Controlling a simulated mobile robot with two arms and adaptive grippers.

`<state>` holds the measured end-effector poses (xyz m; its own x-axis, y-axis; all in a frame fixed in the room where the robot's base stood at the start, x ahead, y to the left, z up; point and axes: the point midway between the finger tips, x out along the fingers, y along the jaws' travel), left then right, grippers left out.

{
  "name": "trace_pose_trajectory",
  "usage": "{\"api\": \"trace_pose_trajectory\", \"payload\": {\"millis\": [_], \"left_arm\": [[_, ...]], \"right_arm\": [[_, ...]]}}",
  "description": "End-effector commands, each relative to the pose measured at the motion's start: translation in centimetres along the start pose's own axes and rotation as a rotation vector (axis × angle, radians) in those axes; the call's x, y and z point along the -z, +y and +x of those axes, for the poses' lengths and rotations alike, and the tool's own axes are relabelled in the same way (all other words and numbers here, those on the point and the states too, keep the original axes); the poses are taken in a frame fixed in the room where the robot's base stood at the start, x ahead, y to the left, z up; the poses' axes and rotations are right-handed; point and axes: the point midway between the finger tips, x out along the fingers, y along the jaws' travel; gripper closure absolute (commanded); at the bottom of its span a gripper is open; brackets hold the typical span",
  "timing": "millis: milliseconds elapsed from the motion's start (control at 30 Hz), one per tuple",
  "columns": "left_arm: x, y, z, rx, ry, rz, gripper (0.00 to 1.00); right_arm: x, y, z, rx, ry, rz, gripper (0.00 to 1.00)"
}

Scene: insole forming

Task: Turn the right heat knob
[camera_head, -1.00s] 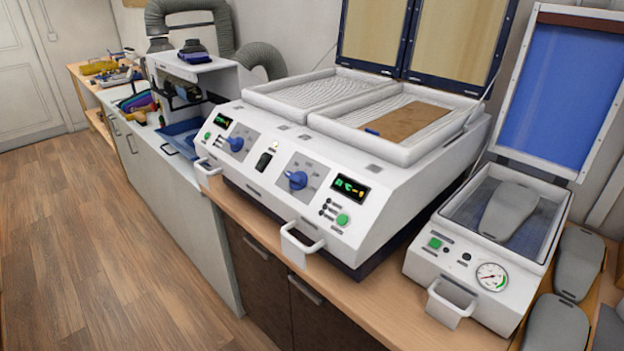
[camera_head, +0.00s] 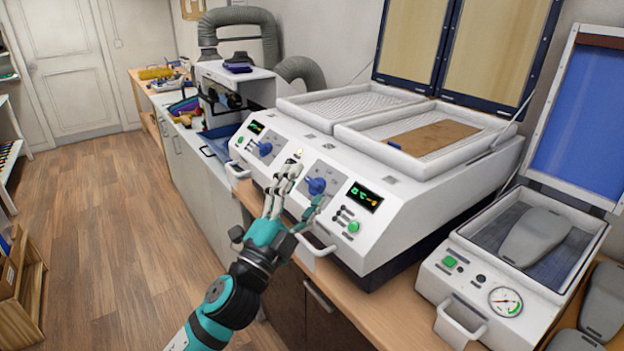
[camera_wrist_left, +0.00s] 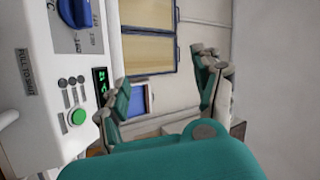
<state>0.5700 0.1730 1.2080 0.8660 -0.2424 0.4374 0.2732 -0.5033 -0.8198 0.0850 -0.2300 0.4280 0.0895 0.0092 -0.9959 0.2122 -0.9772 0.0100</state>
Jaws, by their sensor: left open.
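The right heat knob (camera_head: 316,186) is a blue knob on a grey plate on the front of the white heating machine (camera_head: 400,200), beside a green-lit display (camera_head: 363,197). In the left wrist view the blue knob (camera_wrist_left: 74,12) shows at the upper left, partly cut off by the frame edge. My left gripper (camera_head: 297,192) is open in front of the machine's panel, with its fingers on either side of the knob's place in the head view. I cannot tell whether it touches. In the left wrist view the knob is outside the open fingers (camera_wrist_left: 165,95). My right gripper is not in view.
The left heat knob (camera_head: 265,148) is farther left on the same panel. A green button (camera_head: 353,227) and a front handle (camera_head: 318,243) are close to the gripper. A vacuum press (camera_head: 470,285) with a gauge stands at the right. The floor (camera_head: 120,230) is clear.

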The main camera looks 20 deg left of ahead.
Motion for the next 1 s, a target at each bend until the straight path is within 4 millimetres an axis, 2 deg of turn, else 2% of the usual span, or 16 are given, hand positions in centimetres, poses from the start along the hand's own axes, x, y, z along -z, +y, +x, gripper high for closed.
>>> {"api": "trace_pose_trajectory", "payload": {"millis": [100, 233, 300, 367, 467, 567, 700, 800, 900, 1000], "left_arm": [[4.4, -2.6, 2.7, 0.053, 0.249, 0.206, 0.33], [9.5, -3.7, 4.4, 0.062, 0.588, 0.533, 0.33], [11.0, -3.3, 4.7, 0.026, 0.764, 0.735, 0.33], [11.0, -2.8, 4.8, -0.032, 0.897, 0.910, 0.33], [8.7, -2.4, 5.0, -0.187, 1.071, 1.195, 0.33], [4.2, -3.5, 5.1, -0.401, 1.170, 1.438, 0.33], [-2.1, -7.0, 4.5, -0.702, 1.202, 1.646, 0.33], [-5.0, -9.3, 3.9, -0.853, 1.190, 1.711, 0.33], [-6.4, -10.4, 3.5, -0.931, 1.183, 1.732, 0.33], [-6.8, -10.1, 3.5, -0.954, 1.183, 1.735, 0.33]], "right_arm": [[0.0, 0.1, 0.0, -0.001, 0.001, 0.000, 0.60], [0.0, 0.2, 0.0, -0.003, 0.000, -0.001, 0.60], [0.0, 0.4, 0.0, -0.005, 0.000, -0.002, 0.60], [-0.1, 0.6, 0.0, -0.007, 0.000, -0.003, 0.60], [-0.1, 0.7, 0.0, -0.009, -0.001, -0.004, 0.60], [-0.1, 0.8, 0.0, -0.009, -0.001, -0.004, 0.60], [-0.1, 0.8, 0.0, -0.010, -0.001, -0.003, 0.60], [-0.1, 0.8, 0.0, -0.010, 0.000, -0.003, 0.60], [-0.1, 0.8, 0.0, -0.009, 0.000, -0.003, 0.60], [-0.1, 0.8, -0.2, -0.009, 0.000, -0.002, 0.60]]}}
